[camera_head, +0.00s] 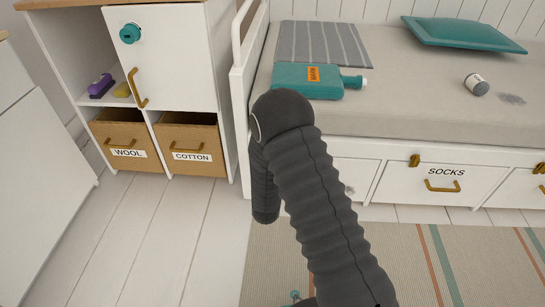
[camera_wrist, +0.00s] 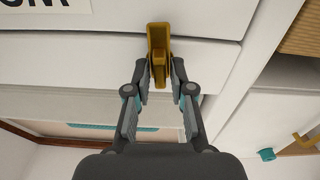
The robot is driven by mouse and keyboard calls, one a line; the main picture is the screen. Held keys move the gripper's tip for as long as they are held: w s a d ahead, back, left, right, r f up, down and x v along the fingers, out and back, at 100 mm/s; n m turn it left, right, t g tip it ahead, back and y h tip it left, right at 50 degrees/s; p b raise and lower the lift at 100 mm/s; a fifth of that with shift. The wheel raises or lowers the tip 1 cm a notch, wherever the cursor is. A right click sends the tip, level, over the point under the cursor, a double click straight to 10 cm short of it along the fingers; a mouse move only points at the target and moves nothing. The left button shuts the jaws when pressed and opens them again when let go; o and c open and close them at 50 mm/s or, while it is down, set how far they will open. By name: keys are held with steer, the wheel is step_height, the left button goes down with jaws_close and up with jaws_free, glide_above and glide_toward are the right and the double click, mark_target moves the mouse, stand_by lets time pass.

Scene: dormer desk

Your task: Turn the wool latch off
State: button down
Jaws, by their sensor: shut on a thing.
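A brass latch (camera_wrist: 158,40) is mounted on a white drawer front in the wrist view. Its bar points toward my gripper (camera_wrist: 159,76), whose two fingers are closed around its near end, one on each side. A label (camera_wrist: 45,5) on the drawer front is cut off by the top edge and seems upside down, so I cannot read it fully. In the camera_head view my dark arm reaches to the left end of the bed and hides my gripper and this latch. A basket labelled WOOL (camera_head: 117,140) stands in the cabinet at the left.
The SOCKS drawer (camera_head: 448,184) under the bed has its own brass latch (camera_head: 414,160). The white cabinet (camera_head: 171,60) stands close left of the bed, with a COTTON basket (camera_head: 190,145). The plank floor (camera_head: 160,235) in front is clear.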

steer(key=shift+a+f+n+b, duration=0.15)
steer(key=shift+n+b, duration=0.1)
steer(key=shift+n, duration=3.9)
steer(key=shift+a+n+b, duration=0.1)
steer(key=shift+n+b, duration=0.1)
steer(key=shift+n, duration=3.95)
steer(key=c, duration=1.2)
jaws_free()
